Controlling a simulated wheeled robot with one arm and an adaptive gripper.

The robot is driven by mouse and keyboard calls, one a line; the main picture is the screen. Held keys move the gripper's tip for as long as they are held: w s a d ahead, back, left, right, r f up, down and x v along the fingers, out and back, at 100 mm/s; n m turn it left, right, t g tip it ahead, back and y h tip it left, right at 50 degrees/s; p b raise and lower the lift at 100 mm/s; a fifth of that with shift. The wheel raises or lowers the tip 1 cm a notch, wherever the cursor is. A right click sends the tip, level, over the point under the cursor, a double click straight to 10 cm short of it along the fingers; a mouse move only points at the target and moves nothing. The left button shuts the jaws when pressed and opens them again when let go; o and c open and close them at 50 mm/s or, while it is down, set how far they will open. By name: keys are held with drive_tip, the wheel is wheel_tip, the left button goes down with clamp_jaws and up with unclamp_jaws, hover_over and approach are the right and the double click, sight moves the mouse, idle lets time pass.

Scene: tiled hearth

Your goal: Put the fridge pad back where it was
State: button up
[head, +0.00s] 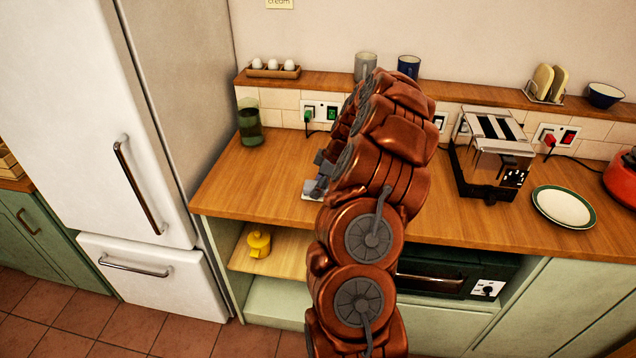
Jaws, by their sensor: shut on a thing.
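My gripper (318,184) is mostly hidden behind my own copper arm, over the left part of the wooden counter. It is shut on a small pale flat thing, which looks like the fridge pad (312,194). Only an edge of the pad shows, low at or just above the counter top; I cannot tell whether it touches the wood. The white fridge (165,130) stands to the left, with its doors shut. No pad shows on the visible part of its front.
The counter (235,185) holds a green glass (250,125), a toaster (490,150) and a plate (563,206). A shelf behind bears an egg tray (272,72), mugs and a toast rack (547,84). Counter between glass and gripper is clear. A yellow pot (259,244) sits below.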

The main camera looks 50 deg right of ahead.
drive_tip(key=shift+f+b, duration=0.25)
drive_tip(key=shift+b, duration=0.1)
drive_tip(key=o, duration=1.1)
drive_tip(key=shift+r, duration=0.1)
